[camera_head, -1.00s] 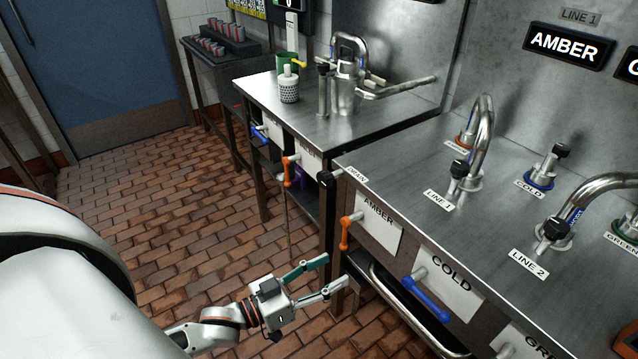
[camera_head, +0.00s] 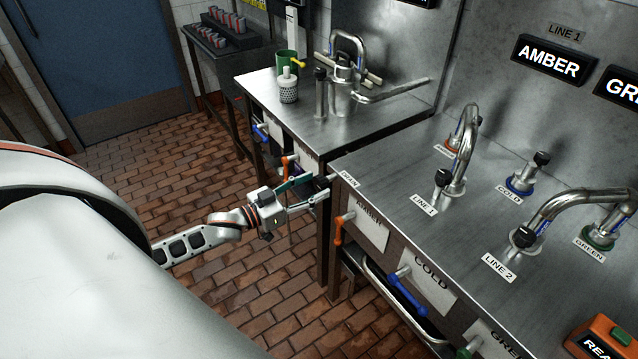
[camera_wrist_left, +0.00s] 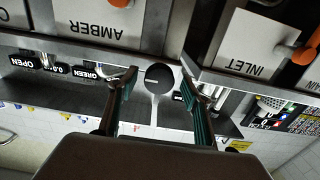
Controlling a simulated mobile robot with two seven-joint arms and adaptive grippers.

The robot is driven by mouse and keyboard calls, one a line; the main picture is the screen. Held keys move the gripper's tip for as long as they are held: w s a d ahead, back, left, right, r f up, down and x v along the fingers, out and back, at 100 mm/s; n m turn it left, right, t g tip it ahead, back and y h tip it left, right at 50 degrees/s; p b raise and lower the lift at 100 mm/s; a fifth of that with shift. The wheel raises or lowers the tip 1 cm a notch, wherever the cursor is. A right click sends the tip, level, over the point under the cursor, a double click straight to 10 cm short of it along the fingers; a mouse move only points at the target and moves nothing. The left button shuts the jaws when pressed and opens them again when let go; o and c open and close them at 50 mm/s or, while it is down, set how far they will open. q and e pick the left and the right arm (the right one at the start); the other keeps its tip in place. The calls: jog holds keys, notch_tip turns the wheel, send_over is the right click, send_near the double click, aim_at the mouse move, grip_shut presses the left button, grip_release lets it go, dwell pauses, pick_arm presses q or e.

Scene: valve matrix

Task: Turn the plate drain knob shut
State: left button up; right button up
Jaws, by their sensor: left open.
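The drain knob (camera_wrist_left: 158,75) is a round black knob on a pale stem. It stands out from the left end of the near steel counter (camera_head: 400,222), by the DRAIN label (camera_head: 349,180). In the wrist view it sits between the spread fingertips of my left gripper (camera_wrist_left: 158,88), with gaps visible on both sides. In the head view my left gripper (camera_head: 320,187) is open at that counter end, its fingers partly hiding the knob. Whether a finger touches the knob I cannot tell. My right gripper is not in view.
An orange lever (camera_head: 338,229) by the AMBER label and a blue lever (camera_head: 406,297) by the COLD label stick out below the counter edge. Another orange lever (camera_head: 287,164) is on the far counter (camera_head: 300,122). Brick floor (camera_head: 180,230) lies open to the left.

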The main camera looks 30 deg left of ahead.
pick_arm(q)
jog(key=shift+x, duration=1.1)
jog(key=c, duration=1.1)
jog(key=shift+c, duration=0.2)
